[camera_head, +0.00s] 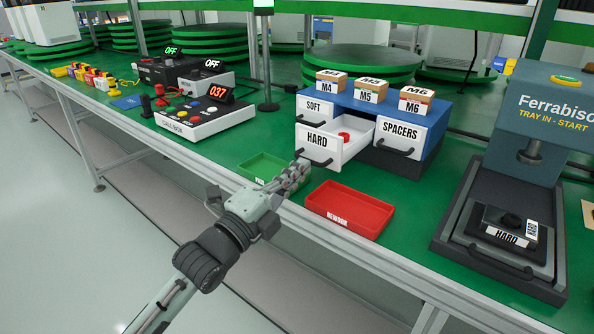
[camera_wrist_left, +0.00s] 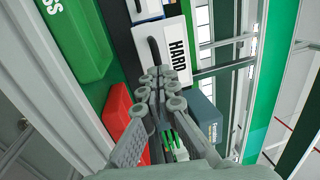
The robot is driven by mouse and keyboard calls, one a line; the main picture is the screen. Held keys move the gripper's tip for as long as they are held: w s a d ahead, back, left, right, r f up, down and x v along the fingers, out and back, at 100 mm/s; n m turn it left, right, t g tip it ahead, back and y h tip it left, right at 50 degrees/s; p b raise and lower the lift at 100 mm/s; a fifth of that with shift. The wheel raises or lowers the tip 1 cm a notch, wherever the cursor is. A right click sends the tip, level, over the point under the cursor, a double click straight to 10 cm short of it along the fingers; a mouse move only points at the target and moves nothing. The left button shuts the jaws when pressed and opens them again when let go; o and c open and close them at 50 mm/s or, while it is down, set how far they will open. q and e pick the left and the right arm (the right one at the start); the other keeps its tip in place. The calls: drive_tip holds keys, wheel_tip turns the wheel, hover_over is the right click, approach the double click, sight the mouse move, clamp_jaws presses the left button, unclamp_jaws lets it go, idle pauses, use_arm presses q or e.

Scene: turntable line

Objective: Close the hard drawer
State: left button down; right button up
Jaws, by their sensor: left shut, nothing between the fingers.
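The HARD drawer (camera_head: 331,145) has a white front with a dark handle. It is pulled out of the blue cabinet (camera_head: 378,115), and a red round item (camera_head: 344,136) shows inside it. My left gripper (camera_head: 301,164) is shut and empty, with its tips just in front of the drawer's handle at the lower left; I cannot tell if they touch. In the left wrist view the HARD front (camera_wrist_left: 170,50) and its handle lie just beyond my left fingertips (camera_wrist_left: 160,75). The SOFT drawer (camera_head: 311,109) and SPACERS drawer (camera_head: 401,134) look closed. My right gripper is out of view.
A green PASS tray (camera_head: 262,167) and a red REWORK tray (camera_head: 350,209) lie at the table's front edge, near my left gripper. The CALL BOX (camera_head: 205,118) stands to the left. A press (camera_head: 520,150) stands to the right. Labelled boxes (camera_head: 371,90) sit on the cabinet.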

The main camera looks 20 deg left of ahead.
sight(317, 159)
use_arm(q)
drive_tip(key=x, duration=0.2)
drive_tip(key=f+x, duration=0.1)
drive_tip(key=x, duration=0.2)
drive_tip(key=p+x, duration=0.1)
drive_tip(key=x, duration=0.1)
drive_tip(key=shift+w+d+f, duration=0.1)
drive_tip(key=shift+w+d, duration=0.05)
drive_tip(key=shift+w, duration=0.15)
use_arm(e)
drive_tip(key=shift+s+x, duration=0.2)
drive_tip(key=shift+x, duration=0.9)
use_arm(q)
drive_tip(key=shift+s+f, duration=0.1)
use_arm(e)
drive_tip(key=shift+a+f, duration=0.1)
